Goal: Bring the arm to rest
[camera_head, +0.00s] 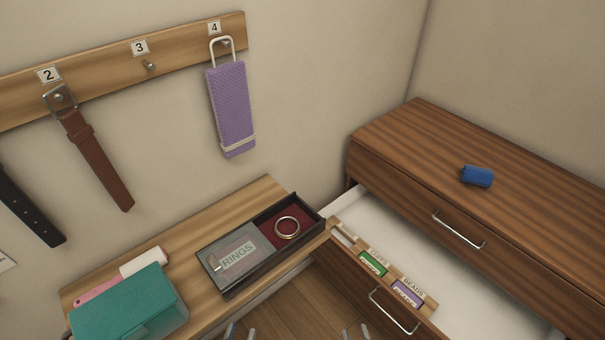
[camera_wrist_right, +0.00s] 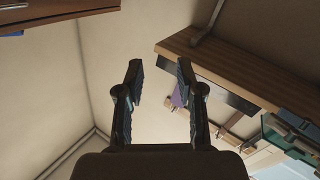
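My left gripper (camera_head: 240,333) shows only as two fingertips at the bottom edge of the head view, spread apart with nothing seen between them. My right gripper (camera_head: 355,333) shows there too as two separated fingertips, to the right of the left one. In the right wrist view, the right gripper (camera_wrist_right: 162,75) has its fingers wide apart and holds nothing. Both grippers are below the shelf and apart from the objects in the head view. The rest of both arms is hidden.
The wooden shelf (camera_head: 198,220) carries a teal box (camera_head: 130,305) and a RINGS box (camera_head: 262,270) with a gold ring (camera_head: 287,228). An open drawer (camera_head: 465,285) juts out at right; a blue item (camera_head: 476,176) lies on the dresser (camera_head: 540,205). Straps hang from the peg rail (camera_head: 110,72).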

